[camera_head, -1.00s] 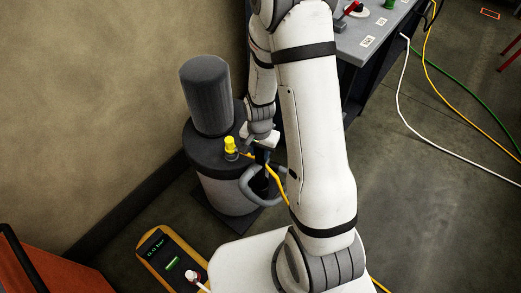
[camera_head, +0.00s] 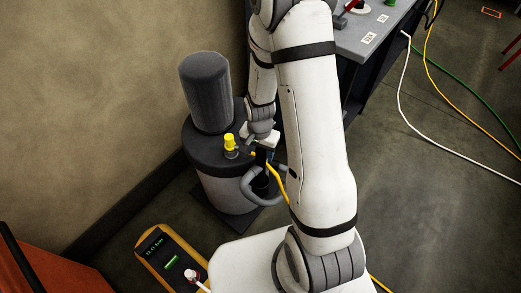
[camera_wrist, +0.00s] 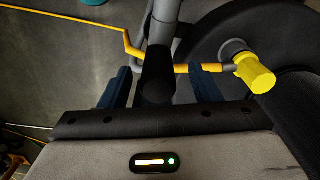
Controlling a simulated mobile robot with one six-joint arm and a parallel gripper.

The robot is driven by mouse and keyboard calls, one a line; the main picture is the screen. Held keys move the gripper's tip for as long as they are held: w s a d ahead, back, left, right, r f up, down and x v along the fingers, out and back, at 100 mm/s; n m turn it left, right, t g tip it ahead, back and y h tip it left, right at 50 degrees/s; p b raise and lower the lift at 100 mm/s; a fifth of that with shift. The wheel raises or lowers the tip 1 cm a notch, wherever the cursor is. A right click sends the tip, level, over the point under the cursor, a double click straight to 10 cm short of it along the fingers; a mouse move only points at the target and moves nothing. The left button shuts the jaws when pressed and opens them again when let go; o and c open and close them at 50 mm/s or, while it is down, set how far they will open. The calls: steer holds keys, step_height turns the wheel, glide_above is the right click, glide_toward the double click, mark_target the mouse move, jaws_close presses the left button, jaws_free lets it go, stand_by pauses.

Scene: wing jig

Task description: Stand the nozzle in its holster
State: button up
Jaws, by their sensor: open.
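In the wrist view a dark upright piece (camera_wrist: 157,75), seemingly the nozzle, stands between the two blue fingers of my gripper (camera_wrist: 158,70). The fingers are open, with a gap on each side of it. A grey tube runs on from its far end. A yellow hose (camera_wrist: 132,48) passes behind it. In the head view my gripper (camera_head: 264,160) is low beside the grey drum unit (camera_head: 222,188), partly hidden by my arm. No holster can be told apart clearly, so I cannot tell whether the nozzle is seated in one.
A yellow-capped fitting (camera_head: 231,143) stands on the drum's dark lid, close to my gripper; it also shows in the wrist view (camera_wrist: 255,72). A tall dark cylinder (camera_head: 207,95) rises from the lid. A grey bench (camera_head: 375,35) is at upper right. Hoses lie on the right floor.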

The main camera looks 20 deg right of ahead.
steer(key=shift+r, duration=3.9)
